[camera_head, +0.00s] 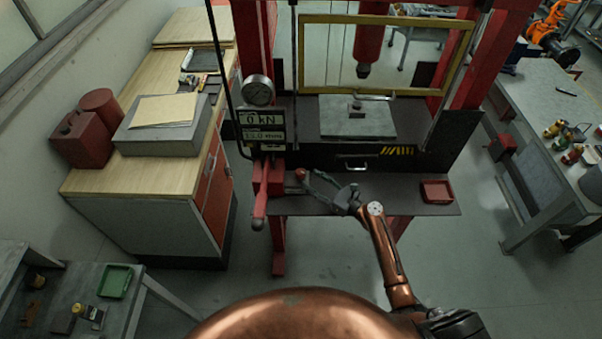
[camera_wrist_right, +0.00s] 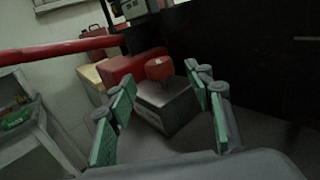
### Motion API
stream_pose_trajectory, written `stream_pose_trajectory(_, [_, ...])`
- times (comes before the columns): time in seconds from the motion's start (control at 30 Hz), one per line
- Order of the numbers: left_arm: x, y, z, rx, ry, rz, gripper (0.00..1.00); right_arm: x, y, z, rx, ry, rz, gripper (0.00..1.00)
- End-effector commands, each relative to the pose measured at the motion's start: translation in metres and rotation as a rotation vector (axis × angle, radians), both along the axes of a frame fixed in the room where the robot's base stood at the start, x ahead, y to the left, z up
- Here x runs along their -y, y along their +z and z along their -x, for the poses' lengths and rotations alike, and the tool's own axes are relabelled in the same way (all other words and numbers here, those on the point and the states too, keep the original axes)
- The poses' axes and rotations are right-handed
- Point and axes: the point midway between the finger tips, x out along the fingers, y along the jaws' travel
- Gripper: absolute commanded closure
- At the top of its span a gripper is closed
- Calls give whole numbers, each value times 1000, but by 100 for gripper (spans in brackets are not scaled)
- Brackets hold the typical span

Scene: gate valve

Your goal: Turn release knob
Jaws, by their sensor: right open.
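The release knob (camera_head: 300,174) is small, red and rounded, at the left end of the press's front ledge. I see no contact, though the exact gap is hard to tell. My left gripper is not in view.
A red lever (camera_head: 259,208) hangs just left of the knob. Above are a gauge (camera_head: 258,91) and a display reading 0 kN (camera_head: 263,128). A wooden-topped cabinet (camera_head: 140,185) stands left; a workbench (camera_head: 535,110) stands right.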

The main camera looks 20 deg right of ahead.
Motion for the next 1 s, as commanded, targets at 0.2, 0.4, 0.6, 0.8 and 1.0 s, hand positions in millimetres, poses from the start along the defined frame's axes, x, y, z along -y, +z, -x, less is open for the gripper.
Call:
stream_pose_trajectory(0.2, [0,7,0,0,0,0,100,-22,2,-29,1,3,2,53])
stream_pose_trajectory(0.4, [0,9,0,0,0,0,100,-34,0,-46,1,2,5,53])
stream_pose_trajectory(0.6, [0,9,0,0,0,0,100,-37,0,-50,1,2,7,53])
stream_pose_trajectory(0.8, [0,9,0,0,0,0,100,-37,0,-49,1,3,7,56])
stream_pose_trajectory(1.0, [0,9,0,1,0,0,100,-36,0,-49,1,2,7,70])
